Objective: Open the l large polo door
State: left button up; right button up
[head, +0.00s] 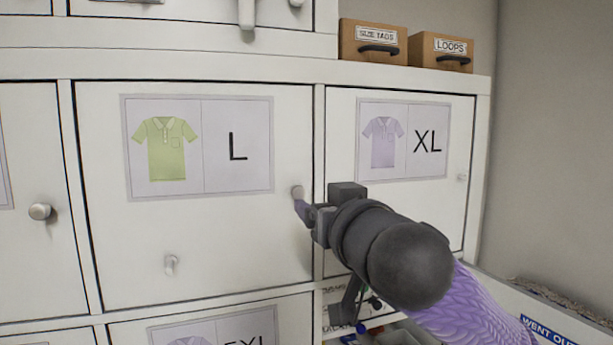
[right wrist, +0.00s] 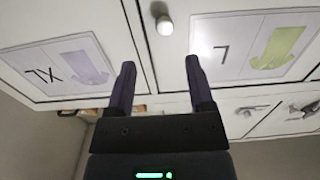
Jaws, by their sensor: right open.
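The L polo door (head: 230,240) is a white cupboard door with a green polo and "L" on its label (head: 198,147). It looks closed. Its round knob (head: 297,191) is near the right edge; a small hook (head: 171,264) hangs lower on the door. My right gripper (head: 302,211) comes in from the right, its tips close to the knob and partly hidden by my wrist. In the right wrist view my right gripper (right wrist: 160,80) is open and empty, and the knob (right wrist: 165,25) shows beyond the fingertips, roughly between their lines. My left gripper is not in view.
The XL door (head: 400,215), with a purple polo label, looks closed on the right. Another door with a knob (head: 40,211) is at left. Boxes marked "SIZE TAGS" (head: 373,35) and "LOOPS" (head: 440,47) stand on top. A bin with a blue label (head: 550,331) is at lower right.

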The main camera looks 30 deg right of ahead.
aim_at(300, 193)
jog(key=w, duration=0.1)
jog(key=w+p, duration=0.1)
jog(key=w, duration=0.1)
jog(key=shift+w+r+p, duration=0.25)
jog(key=shift+w+p, duration=0.05)
jog(key=x, duration=0.1)
jog(key=p+x, duration=0.1)
jog(key=x, duration=0.2)
jog(key=shift+w+d+f, duration=0.2)
jog(key=shift+w+f, duration=0.05)
jog(key=shift+f, duration=0.05)
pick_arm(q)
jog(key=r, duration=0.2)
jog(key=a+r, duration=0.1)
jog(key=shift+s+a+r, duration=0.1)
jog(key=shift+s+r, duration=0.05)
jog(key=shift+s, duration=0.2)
pick_arm(e)
jog(key=shift+a, duration=0.1)
jog(key=shift+c, duration=1.3)
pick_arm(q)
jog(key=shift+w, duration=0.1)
pick_arm(e)
grip_shut()
